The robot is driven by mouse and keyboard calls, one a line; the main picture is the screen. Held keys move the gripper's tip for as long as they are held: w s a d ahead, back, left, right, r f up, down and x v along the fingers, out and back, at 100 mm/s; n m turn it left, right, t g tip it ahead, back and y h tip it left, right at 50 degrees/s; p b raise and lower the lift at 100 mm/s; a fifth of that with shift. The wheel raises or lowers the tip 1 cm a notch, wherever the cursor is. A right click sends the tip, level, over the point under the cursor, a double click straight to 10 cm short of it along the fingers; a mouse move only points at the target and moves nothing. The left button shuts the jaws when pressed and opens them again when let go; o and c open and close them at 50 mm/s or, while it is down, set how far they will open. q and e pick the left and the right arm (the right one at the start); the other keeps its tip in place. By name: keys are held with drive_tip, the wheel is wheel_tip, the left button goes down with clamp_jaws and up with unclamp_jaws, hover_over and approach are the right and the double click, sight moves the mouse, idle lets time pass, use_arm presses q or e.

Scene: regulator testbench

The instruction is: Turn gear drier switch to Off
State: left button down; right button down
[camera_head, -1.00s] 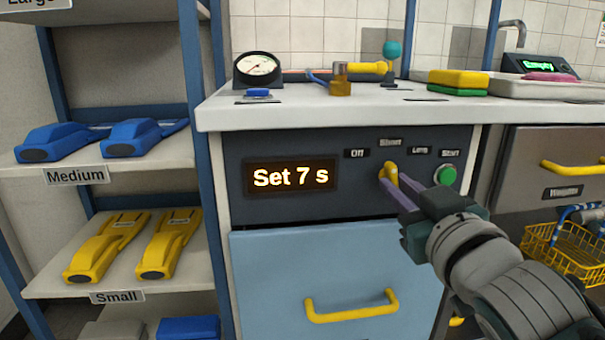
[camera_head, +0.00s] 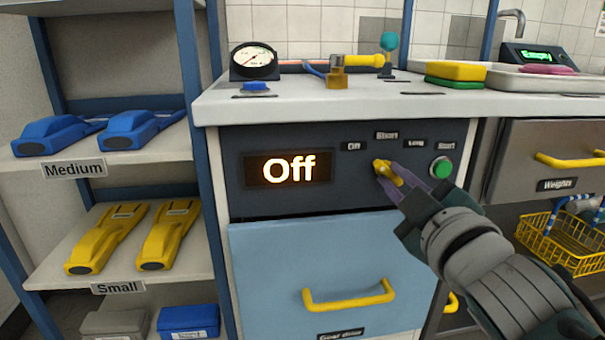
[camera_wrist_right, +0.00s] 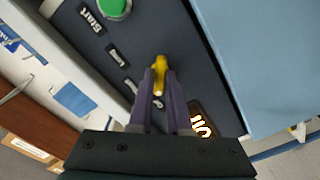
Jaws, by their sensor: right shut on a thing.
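The gear drier switch is a yellow knob (camera_head: 384,170) on the dark control panel (camera_head: 330,199), below the labels Off, Short and Long. The knob is tilted toward the left, toward the Off label (camera_head: 353,146). The display (camera_head: 289,168) reads "Off". My right gripper (camera_head: 392,175) has its purple fingers shut on the knob. In the right wrist view the yellow knob (camera_wrist_right: 160,68) sits between the fingertips (camera_wrist_right: 158,88). My left gripper does not show.
A green Start button (camera_head: 441,167) is right of the knob. Below the panel is a blue drawer (camera_head: 270,265) with a yellow handle (camera_head: 350,297). The white countertop (camera_head: 300,108) above holds a gauge (camera_head: 254,62) and sponges. Shelves with blue and yellow tools stand at left.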

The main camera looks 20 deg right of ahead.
idle(0.3)
drive_tip(key=c, duration=0.9)
unclamp_jaws()
drive_tip(key=shift+o, duration=0.2)
